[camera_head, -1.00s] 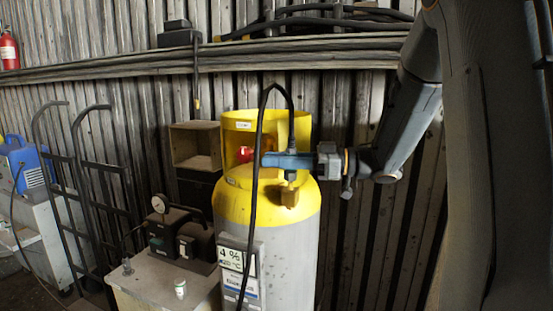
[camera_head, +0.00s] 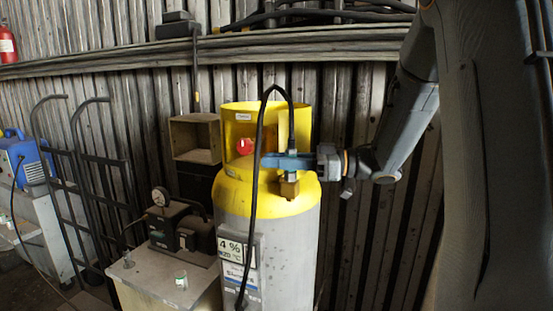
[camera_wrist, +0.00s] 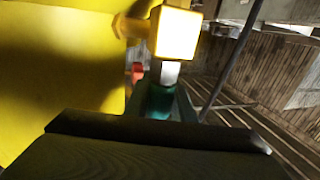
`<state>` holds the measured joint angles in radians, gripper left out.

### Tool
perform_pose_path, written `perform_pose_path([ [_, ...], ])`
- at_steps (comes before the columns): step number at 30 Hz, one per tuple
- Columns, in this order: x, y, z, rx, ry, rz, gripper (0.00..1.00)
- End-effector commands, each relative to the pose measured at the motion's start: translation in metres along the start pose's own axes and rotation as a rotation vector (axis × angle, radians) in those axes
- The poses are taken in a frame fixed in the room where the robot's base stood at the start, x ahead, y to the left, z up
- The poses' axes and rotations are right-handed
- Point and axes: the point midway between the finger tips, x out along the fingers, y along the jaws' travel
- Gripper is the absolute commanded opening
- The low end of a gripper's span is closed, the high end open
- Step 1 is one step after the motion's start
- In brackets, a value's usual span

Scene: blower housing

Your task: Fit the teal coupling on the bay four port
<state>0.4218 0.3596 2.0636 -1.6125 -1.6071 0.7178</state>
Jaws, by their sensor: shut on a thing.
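The teal coupling (camera_wrist: 160,100) is between my gripper's fingers (camera_head: 290,160), at the end of a black hose (camera_head: 258,160). My gripper is shut on it, above the brass valve (camera_head: 289,188) on the yellow-topped cylinder (camera_head: 235,195). In the wrist view the valve (camera_wrist: 175,35) has a pale grey port stub (camera_wrist: 169,73) pointing at the coupling. Coupling and stub are in line and look in contact or nearly so. I cannot tell whether the coupling is seated. The fingers hide most of the coupling in the head view. A sign with a 4 (camera_head: 231,249) is on the cylinder.
The yellow collar (camera_head: 238,118) rises behind and left of my gripper, with a red knob (camera_head: 245,146) inside. The hose loops over the gripper and hangs down the cylinder's front. A pump with a gauge (camera_head: 162,220) stands left. The corrugated wall (camera_head: 375,230) is behind.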

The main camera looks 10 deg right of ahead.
Motion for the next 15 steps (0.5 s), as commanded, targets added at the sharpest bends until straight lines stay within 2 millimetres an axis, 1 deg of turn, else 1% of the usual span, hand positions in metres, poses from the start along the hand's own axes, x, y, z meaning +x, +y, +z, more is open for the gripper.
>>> perform_pose_path([
  [2,0.0,0.0001,0.0018,0.0,0.0,0.0,0.0],
  [3,0.0,0.0001,0.0021,0.0,0.0,0.0,0.24],
  [5,-0.0001,0.0001,0.0017,0.0,0.0,0.0,0.34],
  [6,0.0,0.0,0.0017,0.0,0.0,0.0,0.41],
  [7,0.0,0.0,0.0017,0.0,0.0,0.0,0.44],
  [15,-0.0006,0.0001,0.0022,0.001,0.0,0.0,0.44],
])
